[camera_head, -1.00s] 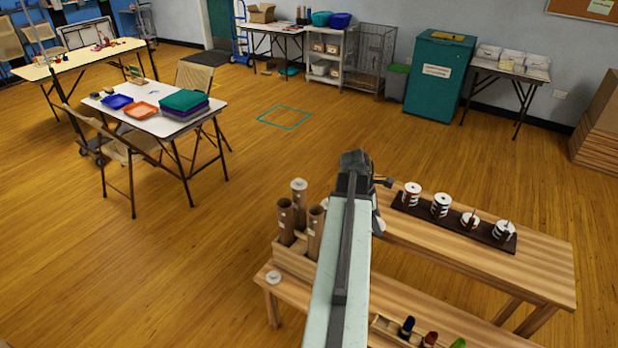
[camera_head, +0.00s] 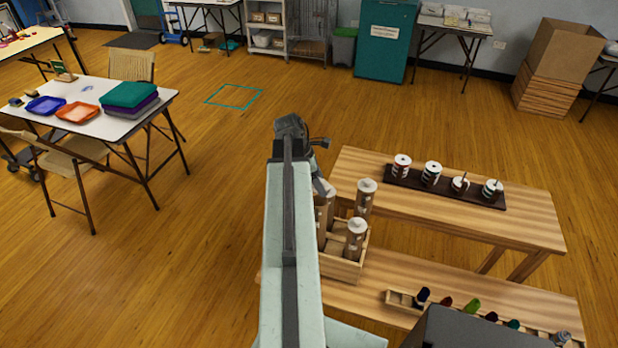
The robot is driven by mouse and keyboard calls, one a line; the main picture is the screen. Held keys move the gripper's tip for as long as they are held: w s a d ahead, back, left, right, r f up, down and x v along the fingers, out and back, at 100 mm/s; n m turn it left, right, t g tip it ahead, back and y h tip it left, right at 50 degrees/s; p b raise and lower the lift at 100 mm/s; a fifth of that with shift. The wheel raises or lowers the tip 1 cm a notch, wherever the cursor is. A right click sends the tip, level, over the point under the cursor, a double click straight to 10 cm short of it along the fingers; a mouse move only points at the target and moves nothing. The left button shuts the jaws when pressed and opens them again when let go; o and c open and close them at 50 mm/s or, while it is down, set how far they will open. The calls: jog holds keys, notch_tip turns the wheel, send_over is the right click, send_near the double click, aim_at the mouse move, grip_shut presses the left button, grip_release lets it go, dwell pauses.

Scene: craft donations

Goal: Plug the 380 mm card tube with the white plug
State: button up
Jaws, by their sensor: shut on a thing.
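My gripper (camera_head: 323,188) hangs at the far end of my arm, at the back left of the wooden tube rack (camera_head: 343,268). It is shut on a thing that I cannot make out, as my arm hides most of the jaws. Brown card tubes stand upright in the rack: a back right tube (camera_head: 364,205), a front tube (camera_head: 354,242) and a left tube (camera_head: 325,212), partly hidden by my arm. The back right and front tubes have pale tops. The left tube's top is hidden by my gripper. I cannot tell which tube is 380 mm. No loose white plug shows now.
The front bench (camera_head: 370,288) bears a small wooden tray (camera_head: 400,300) with coloured items. Open floor lies left of my arm, before a white table (camera_head: 95,95).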

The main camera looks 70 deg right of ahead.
jog(key=shift+s, duration=0.15)
notch_tip(320, 180, down, 6)
jog(key=b, duration=0.6)
jog(key=shift+f+b, duration=0.55)
dwell(0.9)
jog(key=o, duration=1)
jog(key=shift+r, duration=0.1)
jog(key=shift+r, duration=0.1)
jog(key=p+v, duration=1)
jog(key=shift+w+r, duration=0.2)
jog(key=shift+r, duration=0.15)
